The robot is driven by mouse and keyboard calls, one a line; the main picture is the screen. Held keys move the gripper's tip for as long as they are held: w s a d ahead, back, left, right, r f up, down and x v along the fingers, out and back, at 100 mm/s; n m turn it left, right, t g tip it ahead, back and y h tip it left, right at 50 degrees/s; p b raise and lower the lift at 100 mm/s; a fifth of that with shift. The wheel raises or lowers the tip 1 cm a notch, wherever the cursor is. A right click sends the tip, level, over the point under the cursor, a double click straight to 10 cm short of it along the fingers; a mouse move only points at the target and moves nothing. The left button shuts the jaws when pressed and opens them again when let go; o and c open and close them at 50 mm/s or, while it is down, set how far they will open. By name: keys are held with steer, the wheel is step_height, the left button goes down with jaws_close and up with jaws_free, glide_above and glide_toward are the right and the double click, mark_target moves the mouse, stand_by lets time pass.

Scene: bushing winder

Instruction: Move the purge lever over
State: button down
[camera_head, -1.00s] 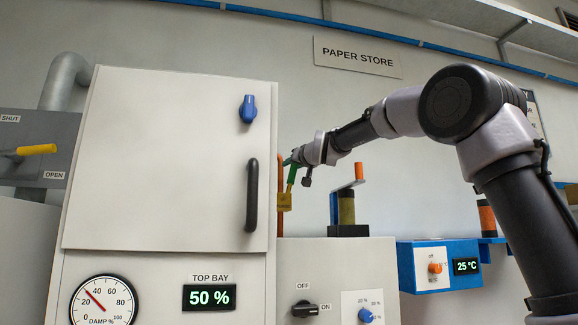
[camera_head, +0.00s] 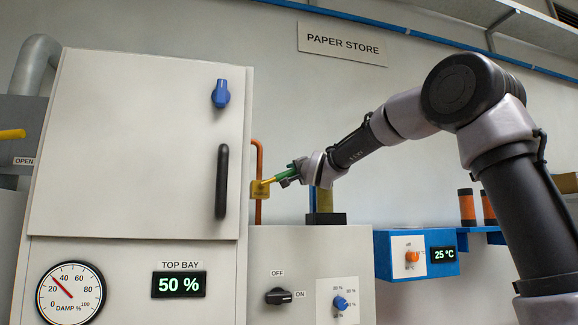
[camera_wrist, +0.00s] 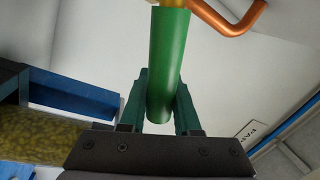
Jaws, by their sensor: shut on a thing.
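The purge lever (camera_head: 272,180) has a green grip on a yellow stem at a yellow valve body (camera_head: 259,190) on a copper pipe. It points right and slightly upward, close to horizontal. In the wrist view the green grip (camera_wrist: 170,55) runs between the two fingers. My gripper (camera_head: 293,173) is shut on it, with one finger on each side; the gripper also shows in the wrist view (camera_wrist: 161,92). The lettering on the valve body is too small to read surely.
A tall white cabinet (camera_head: 140,150) with a black door handle (camera_head: 222,182) stands just left of the lever. Below right is a lower grey box (camera_head: 300,265) with a black knob (camera_head: 280,296) and a blue knob (camera_head: 340,302).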

steer(key=shift+w+d+f+m+t+h, duration=0.15)
steer(key=shift+d+f+m+h, duration=0.1)
steer(key=shift+f+m, duration=0.55)
steer(key=shift+s+d+f+m+t+h, duration=0.15)
steer(key=shift+d+f+m+h, duration=0.1)
steer(key=shift+f+m, duration=0.5)
steer(key=shift+w+m, duration=0.15)
steer(key=shift+m, duration=0.1)
steer(key=c, duration=0.6)
jaws_free()
steer(key=shift+r, duration=0.15)
steer(key=v, duration=1.1)
